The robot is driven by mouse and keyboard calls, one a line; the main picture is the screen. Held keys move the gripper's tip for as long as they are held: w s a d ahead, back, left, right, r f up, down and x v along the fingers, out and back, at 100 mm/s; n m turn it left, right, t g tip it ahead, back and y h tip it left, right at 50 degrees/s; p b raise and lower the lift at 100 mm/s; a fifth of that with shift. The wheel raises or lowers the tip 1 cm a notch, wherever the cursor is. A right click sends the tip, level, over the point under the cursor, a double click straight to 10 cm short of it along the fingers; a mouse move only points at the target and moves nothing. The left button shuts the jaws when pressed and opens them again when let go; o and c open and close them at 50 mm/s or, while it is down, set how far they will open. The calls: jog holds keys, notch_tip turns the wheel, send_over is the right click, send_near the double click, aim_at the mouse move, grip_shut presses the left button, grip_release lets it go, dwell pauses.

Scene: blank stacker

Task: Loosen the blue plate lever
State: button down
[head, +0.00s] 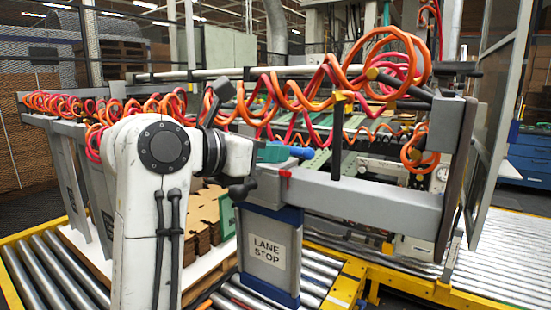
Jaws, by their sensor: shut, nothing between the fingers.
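A bright blue handle-like bar (302,152) lies nearly level on top of the grey beam, and I take it for the blue plate lever. Its left end meets a teal block (272,152); I cannot tell how they are joined. Below, a blue-edged plate (269,215) carries a white LANE STOP sign. A black knob (243,190) sticks out at the beam's left end. I cannot make out my gripper's fingers.
Orange and red coiled hoses (300,95) hang above the beam. The grey beam (375,205) runs right, with a dark upright post (338,140) on it. Stacked cardboard blanks (205,215) lie behind my arm. Metal rollers and yellow rails (345,285) line the front.

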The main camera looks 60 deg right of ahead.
jog(key=s+b+v, duration=0.1)
jog(key=v, duration=0.9)
jog(key=shift+w+a, duration=0.15)
jog(key=shift+a, duration=0.3)
